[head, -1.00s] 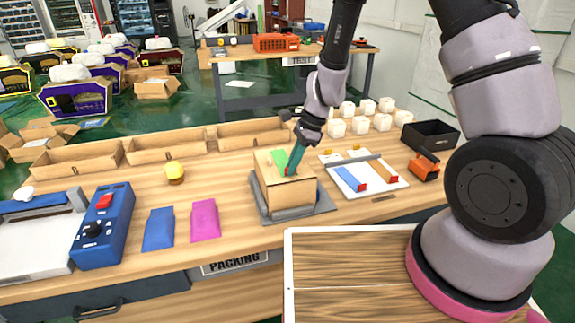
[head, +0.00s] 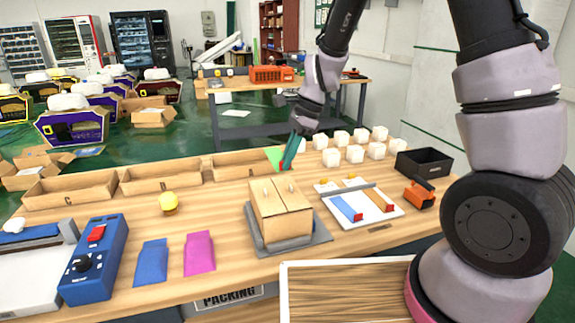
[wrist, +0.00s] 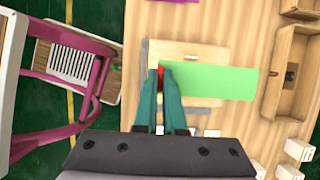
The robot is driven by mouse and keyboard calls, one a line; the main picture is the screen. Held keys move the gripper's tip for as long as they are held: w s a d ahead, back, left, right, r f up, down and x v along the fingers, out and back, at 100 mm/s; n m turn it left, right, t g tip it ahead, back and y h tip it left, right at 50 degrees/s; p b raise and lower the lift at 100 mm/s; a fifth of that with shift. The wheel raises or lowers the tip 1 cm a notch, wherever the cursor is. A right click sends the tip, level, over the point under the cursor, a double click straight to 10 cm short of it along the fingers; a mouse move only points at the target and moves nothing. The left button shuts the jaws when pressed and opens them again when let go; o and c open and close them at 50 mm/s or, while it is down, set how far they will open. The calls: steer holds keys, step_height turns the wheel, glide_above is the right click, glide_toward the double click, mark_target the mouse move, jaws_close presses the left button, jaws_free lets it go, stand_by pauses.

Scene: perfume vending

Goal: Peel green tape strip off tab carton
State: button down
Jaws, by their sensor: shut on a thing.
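The carton (head: 283,222) is a brown box on a grey plate (head: 318,238) on the wooden table. Its top is bare of green, with a seam and two small light tabs showing. My gripper (head: 287,166), with teal fingers, is shut on the green tape strip (head: 274,155) and holds it in the air above and behind the carton. In the wrist view the strip (wrist: 215,81) extends to the right from my fingertips (wrist: 166,72), over the carton top (wrist: 185,50). A small red patch shows at the fingertips.
A white board (head: 384,215) with blue and orange strips lies to the right of the carton. Blue (head: 151,263) and magenta (head: 199,252) packets lie to the left. Open cardboard trays (head: 160,177) line the back edge; white cubes (head: 355,154) stand at the back right.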

steer(key=shift+r, duration=1.7)
